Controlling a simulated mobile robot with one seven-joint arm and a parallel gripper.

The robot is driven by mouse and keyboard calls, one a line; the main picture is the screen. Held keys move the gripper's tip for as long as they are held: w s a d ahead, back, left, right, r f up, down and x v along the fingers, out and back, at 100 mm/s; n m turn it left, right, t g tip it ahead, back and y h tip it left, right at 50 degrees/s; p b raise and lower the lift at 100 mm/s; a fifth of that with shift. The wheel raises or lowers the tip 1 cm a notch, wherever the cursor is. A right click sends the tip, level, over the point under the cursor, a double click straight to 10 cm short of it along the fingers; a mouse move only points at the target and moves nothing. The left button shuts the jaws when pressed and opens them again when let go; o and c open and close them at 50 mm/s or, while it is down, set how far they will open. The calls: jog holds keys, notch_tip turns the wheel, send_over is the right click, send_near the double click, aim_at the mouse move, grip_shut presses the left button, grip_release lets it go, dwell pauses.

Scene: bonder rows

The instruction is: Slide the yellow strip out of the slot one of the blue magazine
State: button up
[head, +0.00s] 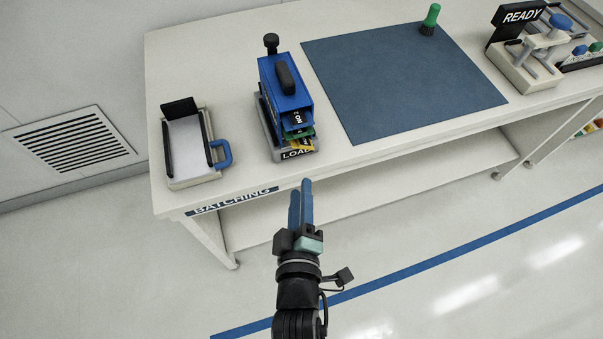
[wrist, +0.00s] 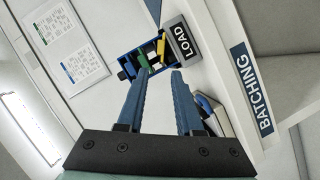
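The blue magazine (head: 285,85) stands upright near the front edge of the bench, with a black handle on its side. At its lower front, a yellow strip (head: 302,145) and a green strip (head: 299,133) show in the slots. In the wrist view, the magazine (wrist: 127,69) shows its open face, with the yellow strip (wrist: 162,48) nearest the LOAD plate and the green strip (wrist: 142,61) beside it. My gripper (head: 301,186) is in front of the bench edge, short of the magazine. Its two blue fingers are apart and empty in the wrist view (wrist: 160,75).
A LOAD plate (head: 298,154) lies at the magazine's foot. To the left is a tray (head: 188,146) with a blue handle. A READY sign (head: 521,16) stands at far right.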

aim_at(302, 147)
jog(key=b+x, duration=0.6)
jog(key=x, duration=0.6)
jog(key=shift+w+f, duration=0.1)
jog(key=shift+w, duration=0.3)
jog(key=shift+c, duration=0.3)
grip_shut()
jog(key=shift+s, duration=0.1)
dwell(0.9)
jog(key=s+d+p, duration=0.2)
jog(key=s+d, duration=0.1)
jog(key=s, duration=0.5)
jog(key=s+d+p, duration=0.2)
jog(key=s+p, duration=0.1)
jog(key=s, duration=0.6)
jog(key=shift+s+d, duration=0.25)
jog(key=shift+d, duration=0.1)
dwell(0.8)
